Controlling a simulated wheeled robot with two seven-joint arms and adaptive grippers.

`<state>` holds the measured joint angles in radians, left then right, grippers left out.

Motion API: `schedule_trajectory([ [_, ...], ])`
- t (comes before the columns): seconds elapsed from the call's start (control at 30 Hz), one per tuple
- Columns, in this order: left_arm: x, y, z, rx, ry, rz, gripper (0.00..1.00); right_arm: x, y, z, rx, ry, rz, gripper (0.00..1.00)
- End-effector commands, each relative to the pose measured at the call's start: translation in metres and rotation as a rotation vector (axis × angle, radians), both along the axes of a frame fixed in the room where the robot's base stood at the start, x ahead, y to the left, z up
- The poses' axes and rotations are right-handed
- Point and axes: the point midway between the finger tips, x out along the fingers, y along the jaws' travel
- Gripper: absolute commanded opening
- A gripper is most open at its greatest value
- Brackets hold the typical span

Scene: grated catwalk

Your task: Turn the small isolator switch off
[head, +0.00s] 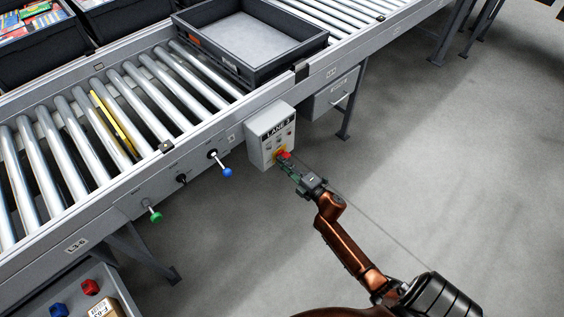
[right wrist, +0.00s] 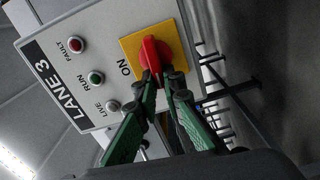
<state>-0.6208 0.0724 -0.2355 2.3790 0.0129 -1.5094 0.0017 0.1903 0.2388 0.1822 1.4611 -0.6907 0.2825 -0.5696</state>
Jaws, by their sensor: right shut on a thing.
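The isolator switch is a red knob (right wrist: 151,55) on a yellow plate (right wrist: 130,46), on a light grey box labelled LANE 3 (right wrist: 95,25). The word ON shows beside the plate. In the head view the box (head: 262,141) hangs on the conveyor's side, and the red knob (head: 284,155) is at its lower right. My right gripper (head: 288,163) is at the knob. In the right wrist view its green fingers (right wrist: 162,85) are closed on the knob's near end. The fingers hide part of the knob. My left gripper is not in view.
A roller conveyor (head: 130,92) carries a dark grey tray (head: 250,40). A grey box (head: 330,93) hangs to the right. The floor at right is clear.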

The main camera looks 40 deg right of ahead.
Motion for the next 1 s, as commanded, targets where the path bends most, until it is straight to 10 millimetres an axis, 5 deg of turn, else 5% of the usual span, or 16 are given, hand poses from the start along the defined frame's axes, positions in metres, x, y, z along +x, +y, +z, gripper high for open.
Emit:
schedule_trajectory([
  [0.77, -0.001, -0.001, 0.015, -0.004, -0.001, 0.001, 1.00, -0.001, 0.001, -0.004, -0.101, -0.005, 0.002, 0.00],
  [0.8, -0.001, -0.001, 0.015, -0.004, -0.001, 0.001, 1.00, -0.001, 0.001, -0.004, -0.100, -0.005, 0.002, 0.10],
  [1.0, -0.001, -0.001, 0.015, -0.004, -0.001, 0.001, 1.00, 0.000, 0.001, -0.003, -0.100, -0.006, 0.001, 0.24],
])
